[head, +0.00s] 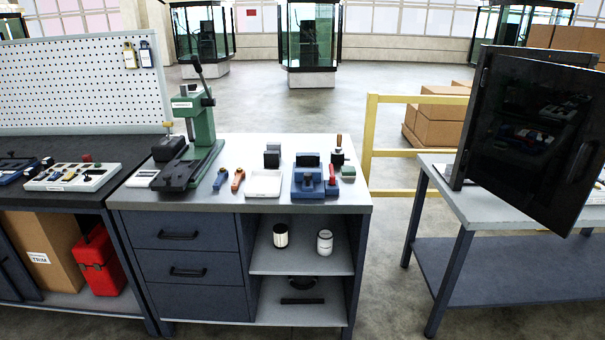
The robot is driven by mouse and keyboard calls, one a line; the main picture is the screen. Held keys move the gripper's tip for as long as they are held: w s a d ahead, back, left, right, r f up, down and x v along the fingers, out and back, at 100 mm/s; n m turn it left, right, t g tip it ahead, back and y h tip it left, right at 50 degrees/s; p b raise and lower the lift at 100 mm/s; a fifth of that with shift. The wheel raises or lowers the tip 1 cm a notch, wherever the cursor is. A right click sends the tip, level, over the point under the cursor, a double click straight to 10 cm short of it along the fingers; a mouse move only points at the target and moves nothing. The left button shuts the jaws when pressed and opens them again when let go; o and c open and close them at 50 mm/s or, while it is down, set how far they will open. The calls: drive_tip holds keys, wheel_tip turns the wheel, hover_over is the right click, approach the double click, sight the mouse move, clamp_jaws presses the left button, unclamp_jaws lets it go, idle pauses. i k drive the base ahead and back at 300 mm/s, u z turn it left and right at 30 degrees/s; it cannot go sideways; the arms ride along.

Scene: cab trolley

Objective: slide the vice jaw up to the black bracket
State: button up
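A small blue vice (300,190) stands on the light top of the middle workbench, right of centre. A dark block (308,159) shows at its back, and a small red part (332,177) is at its right front. A black piece sits low between the vice's blue parts; at this size I cannot tell which piece is the black bracket, or the gap between it and the jaw. Another black block-like object (272,157) stands left of the vice, behind a white tray. My gripper is not in view.
A green lever press (200,125) stands on the bench's left. Blue (221,178) and orange (238,179) hand tools lie between it and the white tray (263,185). A dark stand (338,156) and green block (348,173) are close right of the vice. A black cabinet (530,130) stands farther right.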

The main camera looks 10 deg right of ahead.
sight(308, 176)
drive_tip(key=i, duration=0.5)
drive_tip(key=z, duration=0.05)
drive_tip(key=k, duration=1.3)
drive_tip(key=u, duration=0.4)
drive_tip(key=i, duration=0.7)
drive_tip(key=u, duration=0.55)
drive_tip(key=i, duration=0.55)
drive_tip(key=u, duration=0.05)
